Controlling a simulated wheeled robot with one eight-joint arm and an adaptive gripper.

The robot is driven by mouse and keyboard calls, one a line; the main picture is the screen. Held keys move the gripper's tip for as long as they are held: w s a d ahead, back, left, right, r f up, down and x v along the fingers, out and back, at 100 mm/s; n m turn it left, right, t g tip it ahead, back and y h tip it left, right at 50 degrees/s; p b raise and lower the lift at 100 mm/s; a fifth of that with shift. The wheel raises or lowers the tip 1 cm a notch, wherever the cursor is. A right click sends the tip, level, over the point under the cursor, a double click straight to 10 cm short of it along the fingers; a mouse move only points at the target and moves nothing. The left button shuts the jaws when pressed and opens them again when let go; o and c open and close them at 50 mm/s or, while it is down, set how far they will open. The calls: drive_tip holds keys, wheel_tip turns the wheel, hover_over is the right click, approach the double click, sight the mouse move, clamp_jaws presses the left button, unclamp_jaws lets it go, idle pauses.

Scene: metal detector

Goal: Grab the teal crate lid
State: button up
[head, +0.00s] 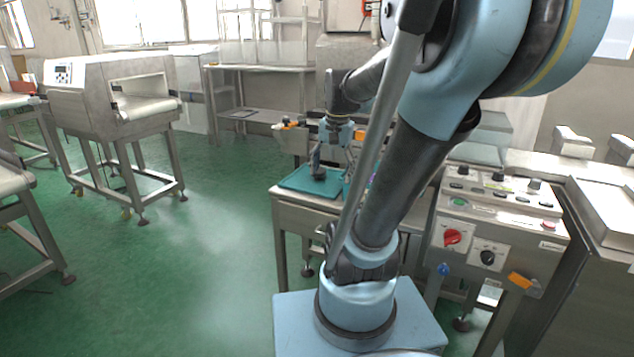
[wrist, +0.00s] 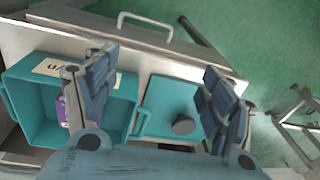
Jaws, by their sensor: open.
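The teal crate lid (head: 309,181) lies flat on the metal table in the head view. In the wrist view the lid (wrist: 168,101) shows a dark round knob (wrist: 183,124) on its top. The open teal crate (wrist: 32,106) stands beside it, to its left in the wrist view, with a purple item (wrist: 62,110) inside. My gripper (wrist: 160,85) is open, its fingers spread over the crate's edge and the lid, with nothing between them. In the head view my gripper (head: 335,160) is above the lid and crate, partly hidden by my arm.
The metal table (head: 288,203) carries the lid and crate. A control panel (head: 490,225) with knobs stands to the right. A conveyor metal detector (head: 110,95) stands at the left. Green floor (head: 190,260) is clear between them.

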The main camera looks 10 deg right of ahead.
drive_tip(key=w+d+r+m, duration=0.1)
drive_tip(key=w+r+m, duration=0.4)
drive_tip(key=w, duration=0.7)
drive_tip(key=m+g+y, duration=0.1)
drive_tip(key=m, duration=0.4)
approach(318, 171)
drive_tip(key=f, duration=0.3)
drive_tip(key=w+a+f, duration=0.1)
drive_tip(key=f, duration=0.6)
drive_tip(key=shift+w+a+f, duration=0.15)
drive_tip(key=shift+w+f, duration=0.05)
drive_tip(key=shift+f, duration=0.1)
drive_tip(key=c, duration=1.3)
